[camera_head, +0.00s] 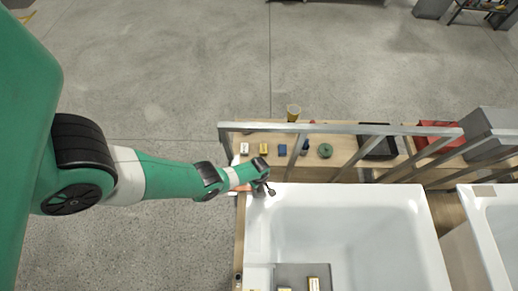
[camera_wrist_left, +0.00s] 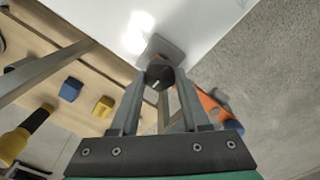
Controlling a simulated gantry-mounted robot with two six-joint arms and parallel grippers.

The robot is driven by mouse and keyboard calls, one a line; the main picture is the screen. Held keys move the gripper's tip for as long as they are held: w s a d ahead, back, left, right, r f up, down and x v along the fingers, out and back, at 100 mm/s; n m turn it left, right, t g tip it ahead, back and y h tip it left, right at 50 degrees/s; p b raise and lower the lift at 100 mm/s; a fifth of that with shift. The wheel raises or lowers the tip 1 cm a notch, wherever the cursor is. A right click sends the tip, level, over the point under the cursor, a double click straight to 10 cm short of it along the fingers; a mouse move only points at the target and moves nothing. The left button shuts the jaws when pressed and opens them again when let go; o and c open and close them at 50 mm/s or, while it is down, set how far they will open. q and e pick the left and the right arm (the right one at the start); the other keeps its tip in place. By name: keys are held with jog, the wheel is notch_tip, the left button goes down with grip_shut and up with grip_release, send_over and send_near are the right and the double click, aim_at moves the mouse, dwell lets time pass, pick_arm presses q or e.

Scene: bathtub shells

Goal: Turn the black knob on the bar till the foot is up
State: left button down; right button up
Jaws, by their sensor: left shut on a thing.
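In the left wrist view the black knob (camera_wrist_left: 160,75) sits between the fingertips of my left gripper (camera_wrist_left: 158,82), which is shut on it. An orange bar (camera_wrist_left: 213,107) runs beside the right finger. A grey pad (camera_wrist_left: 168,47) lies just beyond the knob, against the white tub; whether it is the foot, and whether it touches the tub, I cannot tell. In the head view my left gripper (camera_head: 264,186) is at the tub's back left corner and hides most of the knob and bar. My right gripper is out of view.
The white bathtub (camera_head: 425,215) fills the lower right. A metal frame rail (camera_head: 340,129) crosses above a wooden bench holding a blue block (camera_head: 282,149), a yellow block (camera_head: 263,148), a green ring (camera_head: 325,150) and a black tray (camera_head: 383,149). The floor at left is clear.

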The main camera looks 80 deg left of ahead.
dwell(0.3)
pick_arm(q)
jog(key=shift+c, duration=1.9)
grip_release()
